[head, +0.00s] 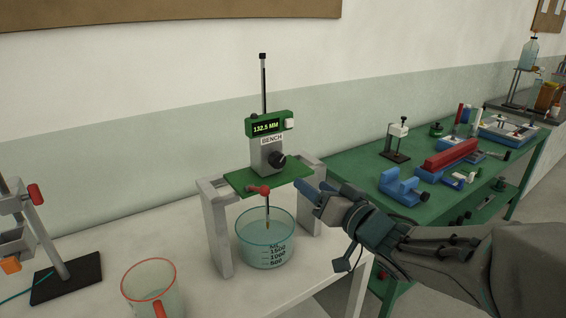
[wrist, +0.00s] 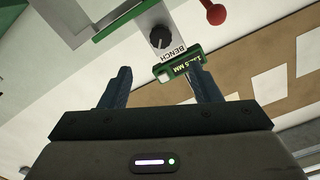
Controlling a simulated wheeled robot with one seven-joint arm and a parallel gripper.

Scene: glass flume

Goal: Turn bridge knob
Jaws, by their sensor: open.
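The bridge (head: 219,238) is a grey frame on the white bench, with a green plate (head: 241,181) on top. A grey block marked BENCH stands on the plate and carries a round black knob (head: 277,160). Above it, a green display (head: 265,126) reads 132.5 MM. In the wrist view the black knob (wrist: 160,37) shows upside down, beyond and between the fingers. My gripper (head: 314,196) is open and empty, to the right of and below the knob, apart from it. The open fingers (wrist: 160,88) also show in the wrist view.
A red ball-ended handle (head: 259,190) sticks out at the plate's front. A glass beaker (head: 266,243) stands under the bridge. A red-rimmed beaker (head: 152,290) and a stand (head: 62,268) are at left. A green table (head: 350,165) with several tools is at right.

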